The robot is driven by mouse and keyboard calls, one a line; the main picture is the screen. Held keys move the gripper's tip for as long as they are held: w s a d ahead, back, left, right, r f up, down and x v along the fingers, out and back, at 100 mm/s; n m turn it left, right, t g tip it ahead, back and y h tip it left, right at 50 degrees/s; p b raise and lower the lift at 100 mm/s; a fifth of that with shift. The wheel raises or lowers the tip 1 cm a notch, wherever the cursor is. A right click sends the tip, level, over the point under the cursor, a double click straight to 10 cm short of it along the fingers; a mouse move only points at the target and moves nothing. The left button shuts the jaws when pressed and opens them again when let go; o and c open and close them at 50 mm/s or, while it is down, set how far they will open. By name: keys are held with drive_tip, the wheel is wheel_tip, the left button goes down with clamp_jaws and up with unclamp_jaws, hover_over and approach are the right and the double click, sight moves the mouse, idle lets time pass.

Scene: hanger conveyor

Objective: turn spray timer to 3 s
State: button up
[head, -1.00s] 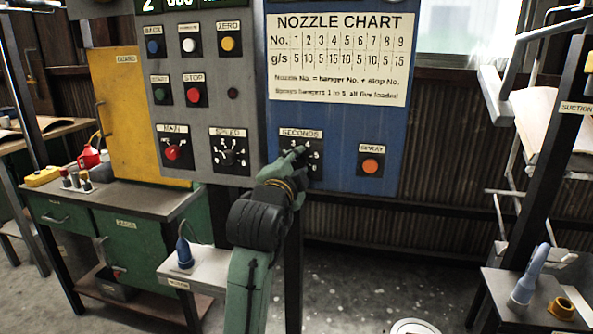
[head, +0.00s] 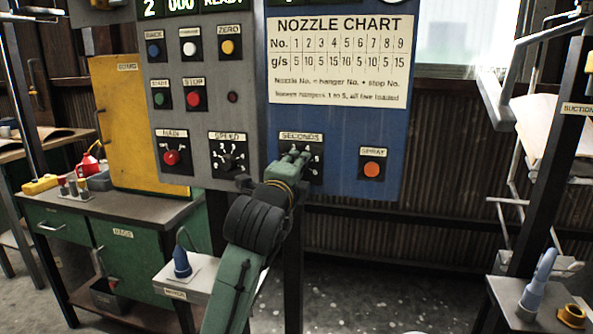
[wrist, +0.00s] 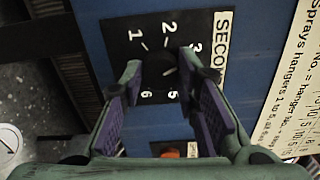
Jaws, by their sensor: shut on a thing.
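The spray timer is a black knob on a black plate under the SECONDS label (head: 300,137), on the blue panel. In the wrist view the timer knob (wrist: 158,68) sits between my fingertips, with 1, 2, 3, 5 and 6 showing around it. The 4 is hidden behind a finger. My gripper (wrist: 160,74) is shut on the knob, one purple-padded finger on each side. The knob's pointer is too dark and small to read surely. In the head view my gripper (head: 299,160) covers much of the dial.
The orange SPRAY button (head: 372,169) is right of the timer. The SPEED dial (head: 229,156) and red MAIN switch (head: 171,158) are to the left. A small shelf (head: 192,272) with a blue nozzle (head: 181,262) stands below, left of my arm.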

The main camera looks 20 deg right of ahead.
idle(0.3)
drive_tip(key=o, duration=1.2)
drive_tip(key=shift+c, duration=0.2)
drive_tip(key=shift+s, duration=0.1)
drive_tip(key=v, duration=1.2)
